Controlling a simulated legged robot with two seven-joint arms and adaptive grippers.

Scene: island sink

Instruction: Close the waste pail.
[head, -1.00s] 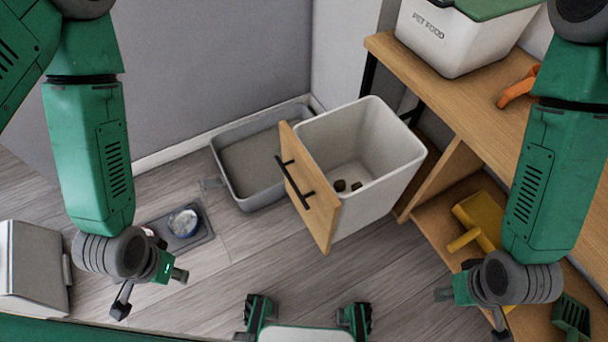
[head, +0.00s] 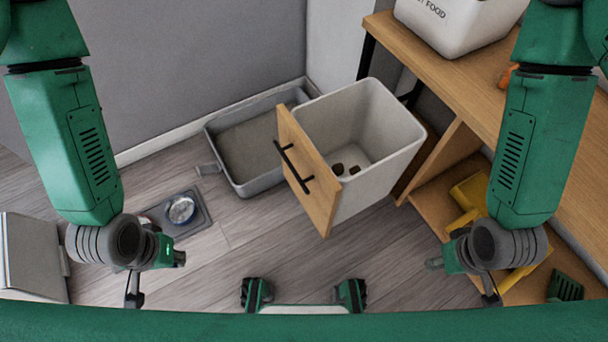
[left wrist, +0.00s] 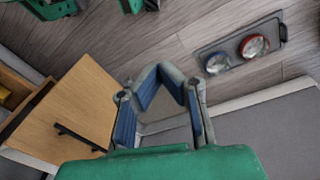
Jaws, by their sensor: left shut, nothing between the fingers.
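The waste pail (head: 385,135) is a pale, open-topped bin pulled out from the wooden unit in the head view. Its wooden front (head: 308,170) with a black bar handle (head: 292,166) faces lower left. Brown lumps lie inside. The front also shows at the left of the left wrist view (left wrist: 85,105). My left gripper (head: 157,279) is shut and empty, to the left of the pail and apart from it. Its fingers (left wrist: 163,76) meet in the left wrist view. My right gripper (head: 464,281) is at the lower right, apart from the pail; its jaw opening is unclear.
A grey tray (head: 212,145) lies beside the pail's left side. A mat with bowls (head: 182,210) and a metal bin (head: 32,258) are at the left. The wooden unit (head: 440,70) carries a pet food box (head: 455,22). Floor in front of the pail is clear.

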